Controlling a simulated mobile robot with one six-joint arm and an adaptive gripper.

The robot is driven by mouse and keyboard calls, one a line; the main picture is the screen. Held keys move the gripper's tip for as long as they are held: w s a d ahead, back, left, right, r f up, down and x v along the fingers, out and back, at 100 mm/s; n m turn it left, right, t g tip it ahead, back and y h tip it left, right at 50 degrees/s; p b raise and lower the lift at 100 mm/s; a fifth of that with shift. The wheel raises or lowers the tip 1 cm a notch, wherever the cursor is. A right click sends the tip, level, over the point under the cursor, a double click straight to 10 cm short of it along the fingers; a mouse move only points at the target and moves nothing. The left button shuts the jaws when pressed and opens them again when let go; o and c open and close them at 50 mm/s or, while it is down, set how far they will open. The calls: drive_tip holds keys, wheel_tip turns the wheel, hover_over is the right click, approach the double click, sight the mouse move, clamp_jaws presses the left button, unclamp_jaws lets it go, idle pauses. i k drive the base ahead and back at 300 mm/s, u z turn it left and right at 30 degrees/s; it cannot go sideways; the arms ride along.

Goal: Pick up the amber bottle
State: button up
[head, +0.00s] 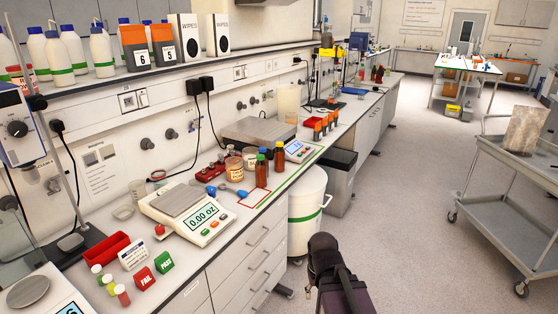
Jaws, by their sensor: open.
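Amber bottles stand upright close together near the front edge of the bench, right of the scale. A dark part of my arm shows at the bottom centre, over the floor and apart from the bottles. No gripper fingers can be seen.
A scale (186,228) reading 0.00 oz stands left of the bottles. Blue-handled items, a red-outlined mat (253,200) and labelled jars (234,167) lie close by. A white bin (303,238) stands on the floor below. A grey cart (512,180) stands at right; the floor between is clear.

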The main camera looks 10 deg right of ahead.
sight(280, 152)
drive_tip(key=u, duration=0.1)
drive_tip(key=i, duration=1)
drive_tip(key=z, duration=0.1)
